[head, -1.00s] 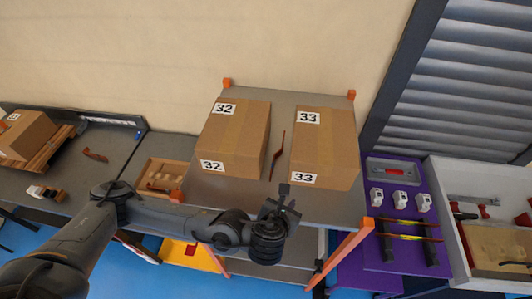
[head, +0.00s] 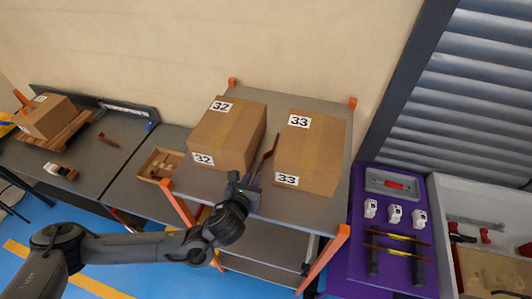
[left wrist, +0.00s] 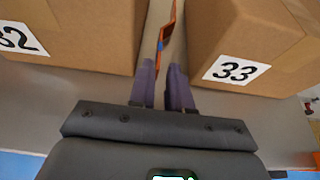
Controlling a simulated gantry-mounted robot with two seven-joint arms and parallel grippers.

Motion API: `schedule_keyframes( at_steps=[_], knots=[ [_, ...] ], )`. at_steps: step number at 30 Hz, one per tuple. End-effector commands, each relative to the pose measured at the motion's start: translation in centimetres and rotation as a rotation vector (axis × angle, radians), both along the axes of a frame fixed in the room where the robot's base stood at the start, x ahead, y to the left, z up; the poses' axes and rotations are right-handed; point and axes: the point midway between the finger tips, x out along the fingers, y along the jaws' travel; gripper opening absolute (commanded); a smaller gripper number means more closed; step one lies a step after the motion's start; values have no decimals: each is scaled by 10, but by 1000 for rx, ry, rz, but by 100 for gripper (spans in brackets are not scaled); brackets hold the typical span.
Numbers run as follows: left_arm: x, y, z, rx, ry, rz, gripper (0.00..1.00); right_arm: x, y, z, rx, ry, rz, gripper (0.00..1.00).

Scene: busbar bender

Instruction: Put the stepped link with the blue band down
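The stepped link (head: 268,152) is a thin copper-brown strip in the gap between the box marked 32 and the box marked 33, on the grey shelf top. In the left wrist view the link (left wrist: 167,28) runs away from me, with a small blue band (left wrist: 161,45) near its near end. My left gripper (head: 246,184) is at the shelf's front edge, at the link's near end. In the left wrist view its two fingers (left wrist: 162,72) stand a narrow gap apart with the link's end between them; whether they touch it is unclear. My right gripper is not in view.
Box 32 (head: 228,135) and box 33 (head: 312,152) leave only a narrow gap. A wooden tray (head: 160,166) is on the lower bench at left. A purple table (head: 393,270) with white parts stands at right. Orange posts mark the shelf corners.

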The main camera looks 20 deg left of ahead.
Motion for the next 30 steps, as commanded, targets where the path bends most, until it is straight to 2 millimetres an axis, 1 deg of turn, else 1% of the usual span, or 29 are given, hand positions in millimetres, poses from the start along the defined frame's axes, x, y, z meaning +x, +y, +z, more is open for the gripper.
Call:
schedule_keyframes(
  at_steps=[1, 3, 11, 18, 22, 25, 30],
  knots=[
    [6, 0, 0, 1, 0, 2, 18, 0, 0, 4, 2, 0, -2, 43],
    [12, 0, -3, 0, 0, 1, 18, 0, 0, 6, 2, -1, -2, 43],
    [23, 1, -8, -1, 2, 0, 18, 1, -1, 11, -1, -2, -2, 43],
    [48, 4, -12, 1, 3, 2, 18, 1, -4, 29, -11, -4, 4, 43],
    [60, 4, -18, 0, 1, 1, 18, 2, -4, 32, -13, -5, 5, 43],
    [66, 4, -22, 0, 2, 2, 18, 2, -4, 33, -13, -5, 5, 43],
    [69, 4, -24, -1, 1, 0, 18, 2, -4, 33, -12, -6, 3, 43]
  ],
)
